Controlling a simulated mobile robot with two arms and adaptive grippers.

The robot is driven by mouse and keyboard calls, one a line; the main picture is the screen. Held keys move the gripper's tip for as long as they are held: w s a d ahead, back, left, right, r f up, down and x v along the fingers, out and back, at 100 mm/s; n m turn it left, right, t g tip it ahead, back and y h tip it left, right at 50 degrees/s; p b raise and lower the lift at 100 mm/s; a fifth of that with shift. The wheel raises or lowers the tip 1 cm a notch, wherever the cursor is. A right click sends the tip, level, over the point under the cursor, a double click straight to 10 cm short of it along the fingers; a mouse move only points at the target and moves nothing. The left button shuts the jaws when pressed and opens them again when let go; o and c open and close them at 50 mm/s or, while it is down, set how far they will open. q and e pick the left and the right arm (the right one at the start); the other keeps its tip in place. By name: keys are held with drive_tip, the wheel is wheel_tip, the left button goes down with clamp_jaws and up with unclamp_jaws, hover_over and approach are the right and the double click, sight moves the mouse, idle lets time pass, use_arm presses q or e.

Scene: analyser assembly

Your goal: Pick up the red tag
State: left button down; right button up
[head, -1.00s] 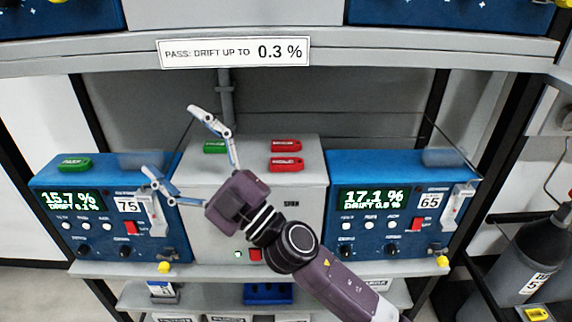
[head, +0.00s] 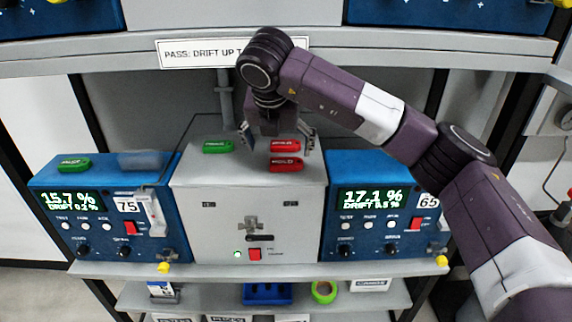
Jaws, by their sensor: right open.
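Two red tags lie on top of the grey cabinet: a rear red tag (head: 285,145) and a front red tag (head: 286,164). My right gripper (head: 278,140) points down above the cabinet top with its fingers spread. One finger is left of the red tags and the other is at their right. The rear tag lies between the fingers in the picture; I cannot tell whether they touch it. A green tag (head: 218,147) lies to the left on the same cabinet. My left gripper does not show.
The grey cabinet (head: 250,200) stands between a left blue analyser (head: 100,185) with another green tag (head: 74,164) on it and a right blue analyser (head: 375,165). A shelf edge with a sign (head: 190,54) hangs above, behind my right arm.

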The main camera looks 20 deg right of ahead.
sight(286, 162)
drive_tip(key=shift+w+d+h+p, duration=0.2)
drive_tip(key=shift+d+h+p, duration=0.1)
drive_tip(key=shift+d, duration=0.45)
drive_tip(key=shift+p+x, duration=0.45)
drive_tip(key=shift+x, duration=0.5)
drive_tip(key=shift+w+f+p, duration=0.2)
drive_tip(key=shift+f+p, duration=0.2)
drive_tip(key=p+x, duration=0.2)
drive_tip(key=x, duration=0.1)
drive_tip(key=shift+a+f, duration=0.1)
drive_tip(key=shift+f, duration=0.1)
drive_tip(key=shift+w+f, duration=0.2)
drive_tip(key=shift+f, duration=0.3)
drive_tip(key=c, duration=1.2)
drive_tip(key=shift+r, duration=0.1)
